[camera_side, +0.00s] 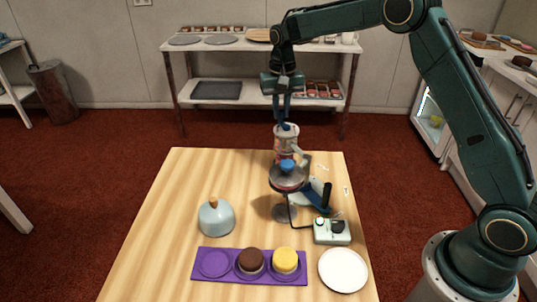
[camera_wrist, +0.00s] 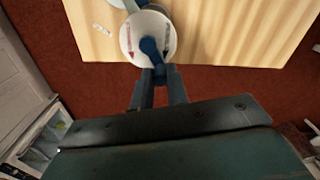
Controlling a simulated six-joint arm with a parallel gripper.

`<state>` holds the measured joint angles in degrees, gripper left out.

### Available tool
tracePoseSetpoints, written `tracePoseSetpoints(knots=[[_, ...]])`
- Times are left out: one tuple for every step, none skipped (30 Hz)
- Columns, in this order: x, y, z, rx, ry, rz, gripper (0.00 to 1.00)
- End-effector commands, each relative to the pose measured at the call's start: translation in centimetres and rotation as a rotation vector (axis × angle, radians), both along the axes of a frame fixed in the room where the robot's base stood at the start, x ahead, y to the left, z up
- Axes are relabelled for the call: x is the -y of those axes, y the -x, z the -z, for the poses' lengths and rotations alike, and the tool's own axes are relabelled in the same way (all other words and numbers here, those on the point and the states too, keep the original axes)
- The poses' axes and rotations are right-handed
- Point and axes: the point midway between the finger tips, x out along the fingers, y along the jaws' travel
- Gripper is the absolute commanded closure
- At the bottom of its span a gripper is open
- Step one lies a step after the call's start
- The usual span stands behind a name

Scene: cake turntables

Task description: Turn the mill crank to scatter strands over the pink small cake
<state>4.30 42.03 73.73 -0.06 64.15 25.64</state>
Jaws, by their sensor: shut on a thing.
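The mill (camera_side: 288,143) is a pale upright cylinder near the far right part of the table, above the turntable. In the wrist view its round white top (camera_wrist: 167,28) shows with a blue crank (camera_wrist: 149,46) across it. My gripper (camera_side: 283,121) points down at the mill's top and is shut on the crank's end; the blue fingers also show in the wrist view (camera_wrist: 159,82). Below the mill is the grey round turntable (camera_side: 274,184) with a pinkish patch, perhaps the pink small cake, mostly hidden by a blue part.
A purple tray (camera_side: 228,277) at the front holds a brown cake (camera_side: 251,261) and a yellow cake (camera_side: 285,260); its left place is empty. A pale blue dome (camera_side: 216,219), a control box (camera_side: 332,231) and a white plate (camera_side: 343,270) stand nearby. The table's left side is clear.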

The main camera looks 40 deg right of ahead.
Motion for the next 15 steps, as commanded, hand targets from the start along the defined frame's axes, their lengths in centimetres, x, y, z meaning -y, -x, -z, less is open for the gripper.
tracePoseSetpoints(knots=[[-0.09,0.27,0.28,-0.013,-0.002,-0.002,0.99],[-0.07,0.28,0.28,-0.013,-0.002,-0.001,0.99],[-0.06,0.29,0.29,-0.013,-0.001,-0.001,0.99],[-0.06,0.29,0.29,-0.013,-0.001,-0.001,0.99],[-0.05,0.28,0.29,-0.013,-0.001,-0.001,0.8],[-0.03,0.26,0.28,-0.012,-0.001,-0.001,0.72],[-0.02,0.24,0.26,-0.011,-0.001,0.0,0.67],[-0.01,0.22,0.24,-0.01,-0.001,0.0,0.62],[0.0,0.2,0.21,-0.009,-0.001,0.0,0.62],[0.01,0.18,0.19,-0.008,0.0,0.0,0.62],[0.02,0.16,0.18,-0.008,-0.001,0.0,0.62],[0.03,0.14,0.16,-0.007,0.0,0.001,0.62],[0.04,0.14,0.15,-0.006,0.0,0.001,0.62],[0.05,0.12,0.14,-0.006,0.0,0.001,0.62],[0.05,0.11,0.12,-0.004,0.0,0.001,0.62]])
